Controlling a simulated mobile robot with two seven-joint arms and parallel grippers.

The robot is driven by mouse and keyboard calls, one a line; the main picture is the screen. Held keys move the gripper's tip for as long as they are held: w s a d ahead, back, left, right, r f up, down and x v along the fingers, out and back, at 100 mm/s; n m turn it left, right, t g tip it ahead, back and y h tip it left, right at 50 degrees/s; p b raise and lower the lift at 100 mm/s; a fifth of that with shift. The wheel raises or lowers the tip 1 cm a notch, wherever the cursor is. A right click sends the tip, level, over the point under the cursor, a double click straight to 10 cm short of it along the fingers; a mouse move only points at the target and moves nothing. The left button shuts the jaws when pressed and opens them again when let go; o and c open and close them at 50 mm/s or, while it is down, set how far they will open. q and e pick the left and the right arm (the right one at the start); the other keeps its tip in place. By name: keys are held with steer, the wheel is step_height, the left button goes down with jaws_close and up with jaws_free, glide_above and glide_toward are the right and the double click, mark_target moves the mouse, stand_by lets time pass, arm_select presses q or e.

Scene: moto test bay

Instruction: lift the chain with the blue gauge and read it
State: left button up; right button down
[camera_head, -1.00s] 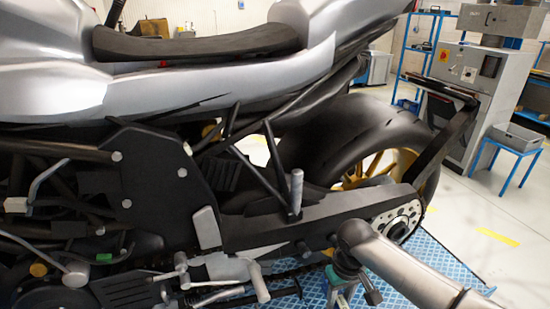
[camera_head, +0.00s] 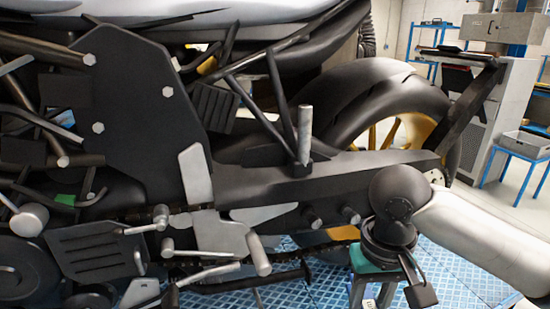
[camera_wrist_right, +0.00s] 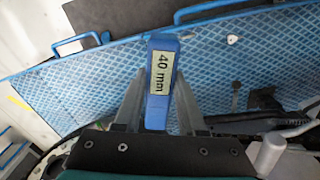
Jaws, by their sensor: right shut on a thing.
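The blue gauge (camera_wrist_right: 157,112) is a narrow block with a pale label reading "40 mm". In the right wrist view it stands between the two grey fingers of my right gripper (camera_wrist_right: 159,100), which is shut on it. In the head view my right gripper (camera_head: 381,294) points down below the black swingarm (camera_head: 335,180); its tips are near or past the bottom edge. No scale reading shows. My left gripper is not in view.
The motorcycle fills the left and middle, with a footpeg (camera_head: 258,254) and an upright grey peg (camera_head: 305,135) jutting out. The rear tyre (camera_head: 375,95) is behind the swingarm. A blue ribbed platform (camera_head: 450,260) lies below. A blue stand (camera_head: 520,150) is at right.

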steer(key=shift+s+d+f+b, duration=0.2)
steer(key=shift+s+b, duration=0.15)
steer(key=shift+s, duration=0.15)
steer(key=shift+s+d+f+b, duration=0.15)
steer(key=shift+s+b, duration=0.15)
steer(key=shift+s, duration=0.2)
stand_by(0.4)
